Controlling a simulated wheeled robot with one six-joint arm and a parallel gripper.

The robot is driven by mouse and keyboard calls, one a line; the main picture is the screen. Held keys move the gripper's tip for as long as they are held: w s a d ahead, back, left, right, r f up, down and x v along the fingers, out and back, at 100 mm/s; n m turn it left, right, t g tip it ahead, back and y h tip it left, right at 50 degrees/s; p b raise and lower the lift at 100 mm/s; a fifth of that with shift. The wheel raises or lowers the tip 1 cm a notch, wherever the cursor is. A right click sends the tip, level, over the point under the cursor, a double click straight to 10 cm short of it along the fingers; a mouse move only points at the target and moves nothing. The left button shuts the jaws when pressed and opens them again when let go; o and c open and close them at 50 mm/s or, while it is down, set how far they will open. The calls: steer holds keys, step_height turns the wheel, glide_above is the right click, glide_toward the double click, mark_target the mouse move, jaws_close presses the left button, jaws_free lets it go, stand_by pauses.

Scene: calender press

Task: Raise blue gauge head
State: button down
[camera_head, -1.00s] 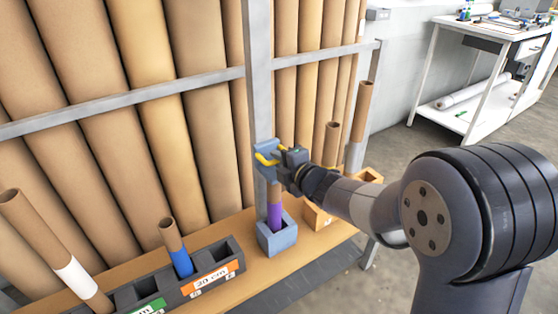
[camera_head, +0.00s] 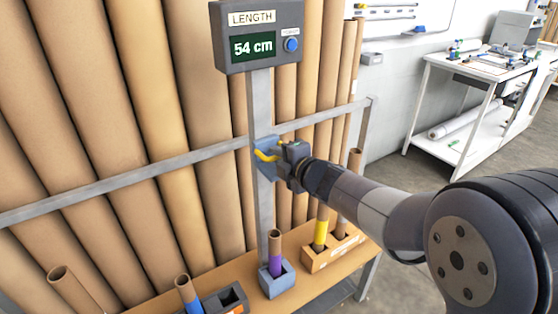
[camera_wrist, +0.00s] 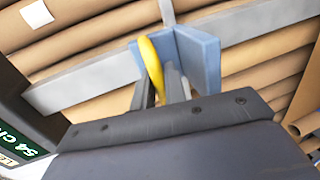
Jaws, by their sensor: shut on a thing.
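The blue gauge head (camera_head: 262,146) sits on the upright grey post of the length gauge, with a yellow handle (camera_head: 266,156) on its front. My gripper (camera_head: 280,154) is shut on the yellow handle. In the wrist view the blue head (camera_wrist: 199,58) and yellow handle (camera_wrist: 152,66) show between and beyond my fingers. The head is well above a tube with a purple band (camera_head: 275,250), which stands in a blue socket (camera_head: 277,283); clear space lies between them. The display (camera_head: 254,46) at the post's top reads 54 cm.
A grey rail (camera_head: 120,182) crosses behind the post, before large leaning brown tubes. A wooden holder (camera_head: 318,262) with a yellow-banded tube (camera_head: 320,232) stands right of the socket. A dark rack (camera_head: 228,298) is at lower left. A white workbench (camera_head: 470,85) stands far right.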

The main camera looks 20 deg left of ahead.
step_height(320, 180, up, 16)
steer(key=p, duration=1.2)
steer(key=shift+r, duration=0.25)
steer(key=c, duration=1.7)
jaws_free()
steer(key=shift+c, duration=0.2)
steer(key=shift+o, duration=1)
steer(key=shift+d, duration=0.1)
steer(key=v, duration=1)
steer(key=shift+s+d, duration=0.15)
steer(key=shift+s, duration=0.2)
steer(key=shift+w, duration=0.1)
